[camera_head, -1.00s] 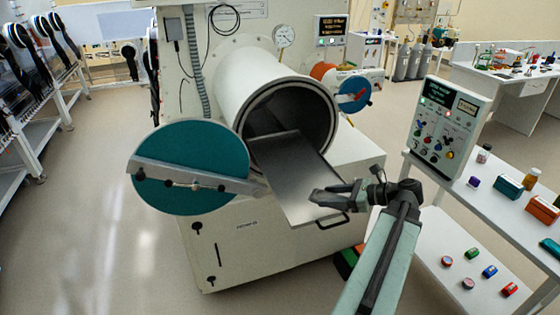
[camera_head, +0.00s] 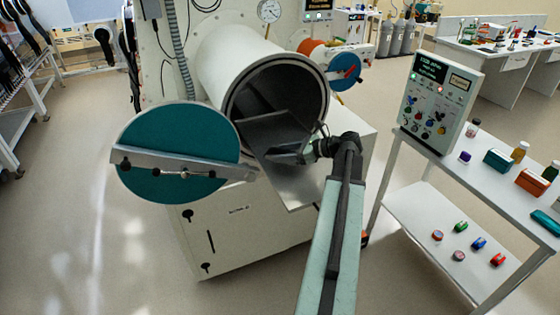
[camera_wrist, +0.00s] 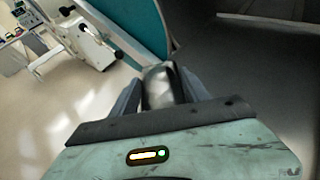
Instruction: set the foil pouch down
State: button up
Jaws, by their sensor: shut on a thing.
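My gripper (camera_head: 285,156) reaches over the metal tray (camera_head: 294,188) at the mouth of the round transfer chamber (camera_head: 225,68). In the wrist view my gripper (camera_wrist: 163,82) is shut on the silvery foil pouch (camera_wrist: 158,88), which sits between the two fingers. The pouch is hard to make out in the head view. The tray slopes out of the dark chamber opening in the picture, and my arm covers part of its right side. I cannot tell the gap between pouch and tray.
The open teal chamber door (camera_head: 172,135) stands left of the opening. A smaller blue-teal disc (camera_head: 345,70) is right of the chamber. A white cart (camera_head: 430,222) with a control box (camera_head: 437,102) and small items stands at the right. Floor is free at the left.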

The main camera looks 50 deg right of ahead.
aim_at(280, 165)
jog(key=shift+w+d, duration=0.1)
jog(key=shift+w, duration=0.6)
notch_tip(280, 165, down, 4)
jog(key=b, duration=0.4)
jog(key=o, duration=1.5)
jog(key=shift+c, duration=0.2)
jog(key=shift+r, duration=0.2)
jog(key=p+v, duration=0.5)
jog(key=v, duration=0.6)
jog(key=shift+s+r, duration=0.1)
jog(key=shift+r, duration=0.05)
jog(key=shift+s+d, duration=0.15)
jog(key=shift+s, duration=0.2)
jog(key=shift+w, duration=0.1)
